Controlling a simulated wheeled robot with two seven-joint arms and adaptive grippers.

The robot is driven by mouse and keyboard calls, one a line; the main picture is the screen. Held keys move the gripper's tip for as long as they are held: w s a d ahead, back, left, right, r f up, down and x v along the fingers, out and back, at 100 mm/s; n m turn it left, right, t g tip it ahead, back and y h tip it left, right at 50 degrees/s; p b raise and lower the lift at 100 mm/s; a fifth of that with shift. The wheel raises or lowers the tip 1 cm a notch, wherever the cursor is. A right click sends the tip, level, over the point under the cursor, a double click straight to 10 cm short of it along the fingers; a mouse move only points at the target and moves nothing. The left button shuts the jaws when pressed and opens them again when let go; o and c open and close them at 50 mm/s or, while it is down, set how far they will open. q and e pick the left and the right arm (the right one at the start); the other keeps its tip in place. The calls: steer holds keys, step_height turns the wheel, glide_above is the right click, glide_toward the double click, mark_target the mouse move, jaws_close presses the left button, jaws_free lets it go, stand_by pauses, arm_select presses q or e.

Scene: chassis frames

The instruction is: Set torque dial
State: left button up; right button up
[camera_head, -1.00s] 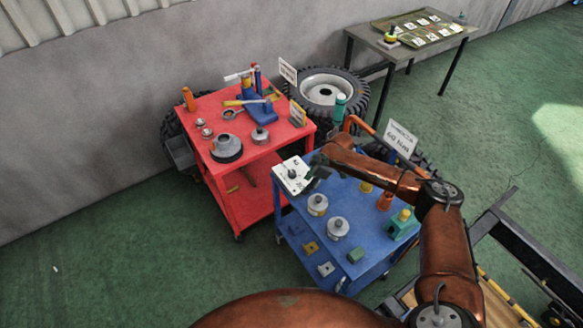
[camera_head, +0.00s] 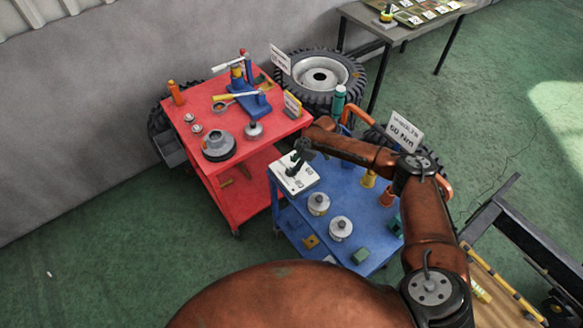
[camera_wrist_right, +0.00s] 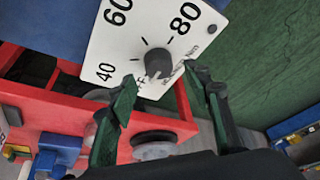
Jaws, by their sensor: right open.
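The torque dial is a white plate (camera_head: 296,176) at the left corner of the blue cart. In the right wrist view the plate (camera_wrist_right: 122,42) shows the numbers 40, 60 and 80 around a dark round knob (camera_wrist_right: 158,62). My right gripper (camera_head: 298,158) is over the plate in the head view. In the right wrist view the right gripper (camera_wrist_right: 160,88) has its two green-tipped fingers spread apart, one to each side below the knob, with nothing between them. Whether a fingertip touches the plate is unclear. My left gripper is not in view.
The blue cart (camera_head: 340,200) carries metal cylinders (camera_head: 340,228) and coloured parts. A red cart (camera_head: 205,103) with tools stands close on the left. A tyre (camera_head: 322,78) and a table (camera_head: 362,18) are behind.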

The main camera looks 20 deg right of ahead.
steer(key=shift+x, duration=0.75)
steer(key=shift+w+a+f, duration=0.1)
steer(key=shift+w+f, duration=0.05)
steer(key=shift+f, duration=0.45)
steer(key=shift+a+f, duration=0.1)
steer(key=c, duration=1.1)
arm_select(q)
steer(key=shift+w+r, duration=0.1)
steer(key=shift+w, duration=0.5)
arm_select(e)
steer(key=shift+c, duration=0.2)
